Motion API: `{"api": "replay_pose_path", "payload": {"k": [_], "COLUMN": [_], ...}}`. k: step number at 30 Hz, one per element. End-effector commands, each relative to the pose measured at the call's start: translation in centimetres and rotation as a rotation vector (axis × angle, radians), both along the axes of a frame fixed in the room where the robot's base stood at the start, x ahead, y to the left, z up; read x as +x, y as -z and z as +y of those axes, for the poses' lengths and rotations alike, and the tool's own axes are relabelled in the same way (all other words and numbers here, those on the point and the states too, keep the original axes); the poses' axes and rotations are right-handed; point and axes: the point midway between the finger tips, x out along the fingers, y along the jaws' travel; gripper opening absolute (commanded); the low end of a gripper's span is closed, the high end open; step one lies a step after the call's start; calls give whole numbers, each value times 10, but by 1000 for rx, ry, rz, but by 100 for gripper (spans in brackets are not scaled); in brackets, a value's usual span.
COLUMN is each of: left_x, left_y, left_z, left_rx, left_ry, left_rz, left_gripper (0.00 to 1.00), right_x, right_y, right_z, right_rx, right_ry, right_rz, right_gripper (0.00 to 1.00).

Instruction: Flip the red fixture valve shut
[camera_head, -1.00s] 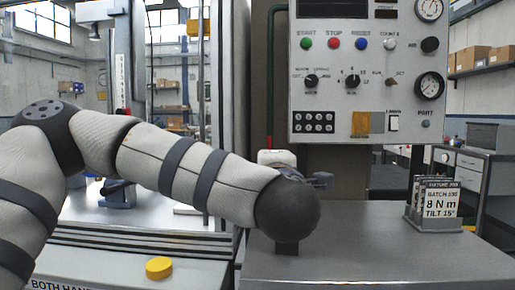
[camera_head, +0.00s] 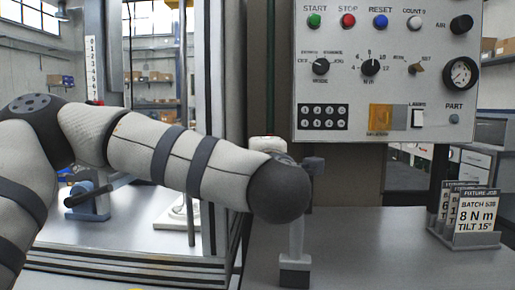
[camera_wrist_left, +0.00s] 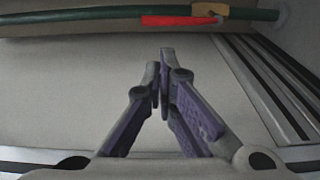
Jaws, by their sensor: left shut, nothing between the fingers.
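The red valve handle (camera_wrist_left: 180,20) shows at the top of the left wrist view. It lies along a dark green pipe (camera_wrist_left: 90,14), with a brass-coloured valve body (camera_wrist_left: 210,9) at its right end. My left gripper (camera_wrist_left: 161,58) has its fingertips together and empty, a little below the handle in that picture and apart from it. In the head view the green pipe (camera_head: 270,70) runs down beside the control panel, and its lower part goes behind my left wrist. My left fingers are hidden there. My right gripper is in neither view.
The control panel (camera_head: 340,90) with buttons, knobs and a gauge hangs just right of the pipe. A card holder (camera_head: 465,238) stands on the grey bench (camera_head: 375,255) at right. A metal frame (camera_head: 222,110) stands left of the pipe. A blue clamp fixture (camera_head: 88,205) sits further left.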

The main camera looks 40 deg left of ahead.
Motion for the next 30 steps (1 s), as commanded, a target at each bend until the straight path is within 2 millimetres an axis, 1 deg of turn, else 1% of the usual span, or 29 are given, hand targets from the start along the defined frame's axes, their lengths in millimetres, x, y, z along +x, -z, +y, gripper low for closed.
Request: {"api": "replay_pose_path", "payload": {"k": [9,15,19,30], "left_x": [47,67,71,72], "left_y": [1,0,0,-1], "left_z": [41,56,60,59], "left_rx": [-1,1,2,7], "left_ry": [-5,-3,-1,-1], "left_rz": [1,1,1,4], "left_gripper": [0,0,0,0], "right_x": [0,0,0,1], "right_y": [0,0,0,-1], "right_z": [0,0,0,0], "right_rx": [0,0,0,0], "right_ry": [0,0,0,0], "right_rz": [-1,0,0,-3], "right_gripper": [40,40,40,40]}}
